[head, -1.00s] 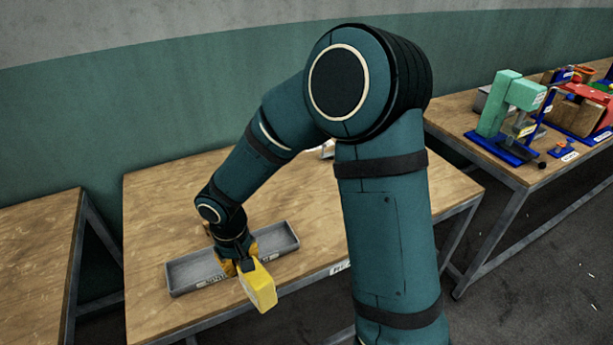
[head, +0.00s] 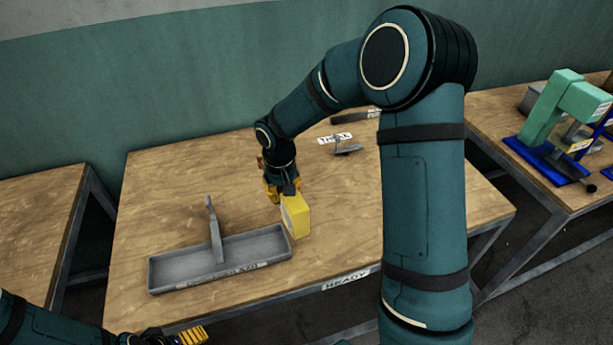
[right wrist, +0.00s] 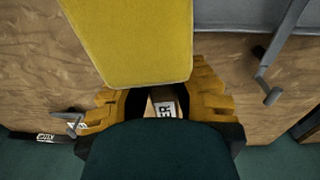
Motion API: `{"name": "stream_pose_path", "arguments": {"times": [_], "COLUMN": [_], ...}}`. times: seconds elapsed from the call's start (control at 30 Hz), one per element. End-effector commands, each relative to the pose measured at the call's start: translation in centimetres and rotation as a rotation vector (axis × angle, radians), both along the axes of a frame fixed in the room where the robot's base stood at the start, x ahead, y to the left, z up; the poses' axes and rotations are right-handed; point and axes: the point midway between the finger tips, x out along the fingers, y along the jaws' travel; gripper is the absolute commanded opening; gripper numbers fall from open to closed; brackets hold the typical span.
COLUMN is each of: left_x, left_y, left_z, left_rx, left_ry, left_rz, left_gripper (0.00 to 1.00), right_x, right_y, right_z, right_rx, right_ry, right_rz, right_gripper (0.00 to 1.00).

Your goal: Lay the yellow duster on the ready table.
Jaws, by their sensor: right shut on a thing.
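The yellow duster (head: 298,215) is in my right gripper (head: 283,190), just right of the grey tray's right end. It is tilted, over the ready table (head: 400,225); I cannot tell whether its lower edge touches the wood. In the right wrist view the duster's yellow pad (right wrist: 130,40) extends beyond the fingers, and my right gripper (right wrist: 165,100) is shut on its brown, labelled handle (right wrist: 163,108). My left gripper (head: 190,337) only partly shows at the bottom left edge; its opening is unclear.
A small metal piece (head: 347,150) and label (head: 334,138) are at the back. A green press (head: 548,110) stands on the right table. Wood right of the duster is clear.

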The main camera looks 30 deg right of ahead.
Motion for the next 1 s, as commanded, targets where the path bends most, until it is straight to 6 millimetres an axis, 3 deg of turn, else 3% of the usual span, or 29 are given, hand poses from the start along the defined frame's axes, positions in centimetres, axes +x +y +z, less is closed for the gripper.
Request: {"name": "stream_pose_path", "arguments": {"times": [0.03, 0.2, 0.37, 0.47, 0.7, 1.0], "left_x": [0.1, 0.2, 0.2, 0.2, 0.1, 0.0], "left_y": [0.0, 0.1, 0.1, 0.1, 0.0, 0.0], "left_z": [0.2, 0.5, 0.7, 0.6, 0.2, 0.0], "left_rx": [0.0, 0.001, 0.001, 0.001, 0.001, 0.0], "left_ry": [-0.002, -0.004, -0.004, -0.004, -0.002, 0.0], "left_rz": [0.002, 0.004, 0.005, 0.005, 0.002, 0.0], "left_gripper": [0.78, 0.78, 0.78, 0.78, 0.78, 0.78], "right_x": [1.4, 4.5, 5.7, 5.9, 5.9, 5.8], "right_y": [-2.3, -8.2, -11.4, -12.1, -12.1, -12.1], "right_z": [0.1, 0.5, 0.7, -0.2, -4.4, -6.8], "right_rx": [0.0, 0.0, 0.001, 0.001, 0.001, 0.001], "right_ry": [-0.004, -0.017, -0.023, -0.022, -0.022, -0.022], "right_rz": [-0.034, -0.099, -0.127, -0.132, -0.131, -0.132], "right_gripper": [0.0, 0.0, 0.0, 0.0, 0.0, 0.0]}}
